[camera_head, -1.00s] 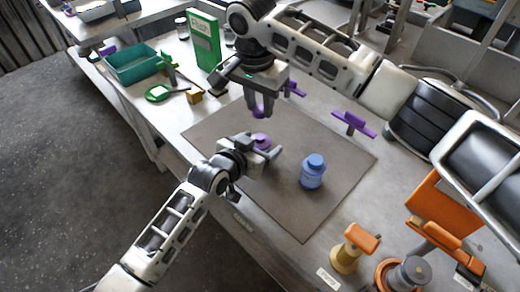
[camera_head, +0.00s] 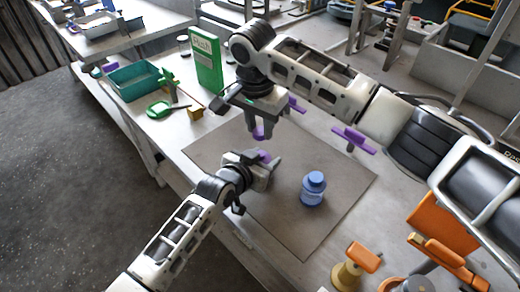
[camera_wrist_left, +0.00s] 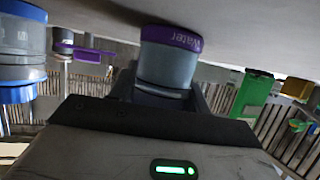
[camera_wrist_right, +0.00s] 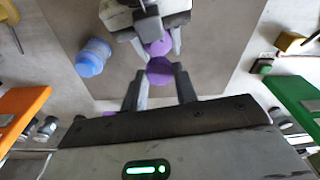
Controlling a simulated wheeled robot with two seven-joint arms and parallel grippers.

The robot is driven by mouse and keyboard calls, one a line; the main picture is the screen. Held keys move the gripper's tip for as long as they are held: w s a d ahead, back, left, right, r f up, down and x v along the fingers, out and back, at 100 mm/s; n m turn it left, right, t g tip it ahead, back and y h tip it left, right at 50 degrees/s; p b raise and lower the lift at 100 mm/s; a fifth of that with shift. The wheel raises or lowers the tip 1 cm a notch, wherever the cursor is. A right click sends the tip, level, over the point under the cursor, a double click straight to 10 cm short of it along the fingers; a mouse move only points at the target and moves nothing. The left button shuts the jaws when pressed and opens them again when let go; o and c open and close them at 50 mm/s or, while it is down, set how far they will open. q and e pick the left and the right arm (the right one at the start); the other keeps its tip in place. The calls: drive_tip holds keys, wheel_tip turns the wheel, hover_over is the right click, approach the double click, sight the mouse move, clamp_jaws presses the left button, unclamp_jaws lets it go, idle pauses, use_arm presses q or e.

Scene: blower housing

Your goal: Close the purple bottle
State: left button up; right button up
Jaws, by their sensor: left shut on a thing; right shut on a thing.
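The purple bottle (camera_head: 264,154) stands on the mat, mostly hidden by my left gripper (camera_head: 268,163) in the head view. In the left wrist view the bottle (camera_wrist_left: 169,62) has a grey body and a purple band reading "Water". My left gripper is shut on its body. My right gripper (camera_head: 260,132) points down and is shut on a purple cap (camera_head: 258,134), which appears above the bottle and a little apart from it. In the right wrist view the cap (camera_wrist_right: 160,70) sits between the fingertips, with the bottle's purple top (camera_wrist_right: 158,47) beyond it.
A blue bottle (camera_head: 313,191) stands on the brown mat (camera_head: 325,225), right of my left gripper. A purple T-handled object (camera_head: 353,139) is behind it. A green box (camera_head: 206,62), teal bin (camera_head: 137,82) and orange-topped object (camera_head: 360,259) stand around the mat. The mat's front is clear.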

sight(261, 153)
drive_tip(key=shift+f, duration=1.8)
drive_tip(key=shift+f, duration=0.85)
drive_tip(key=shift+f, duration=0.55)
drive_tip(key=m, duration=0.3)
